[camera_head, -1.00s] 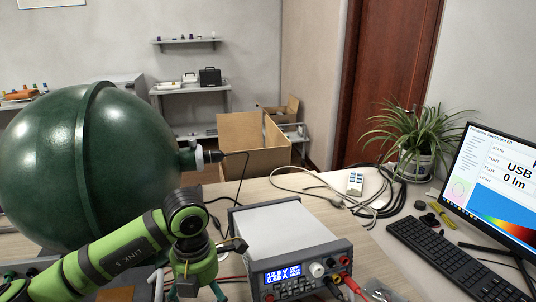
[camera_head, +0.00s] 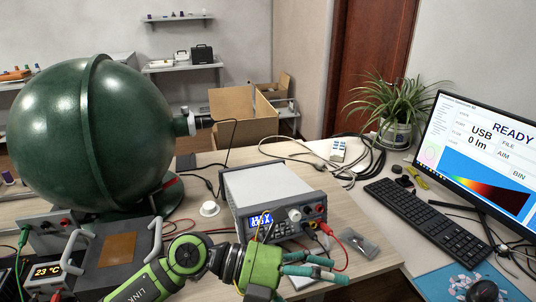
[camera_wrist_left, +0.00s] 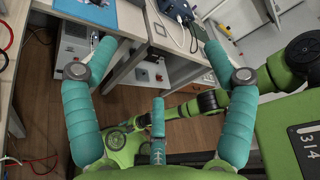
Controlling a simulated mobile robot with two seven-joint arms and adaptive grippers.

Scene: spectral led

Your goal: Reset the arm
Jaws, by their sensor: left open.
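My left arm (camera_head: 186,262) is green and comes in from the bottom left of the head view. Its left gripper (camera_head: 315,272) has teal fingers and points right, just in front of the power supply (camera_head: 268,190) in the picture. The left wrist view shows the gripper (camera_wrist_left: 158,72) with teal fingers spread wide and nothing between them. Past the fingers lie the desk edge and the wooden floor. My right gripper is in neither view.
A large green sphere (camera_head: 90,130) stands at left on the desk. A temperature box (camera_head: 45,270) and a plate with a copper patch (camera_head: 117,250) sit below it. A keyboard (camera_head: 425,215), monitor (camera_head: 480,160) and plant (camera_head: 390,105) are at right. Cables (camera_head: 345,165) cross the desk.

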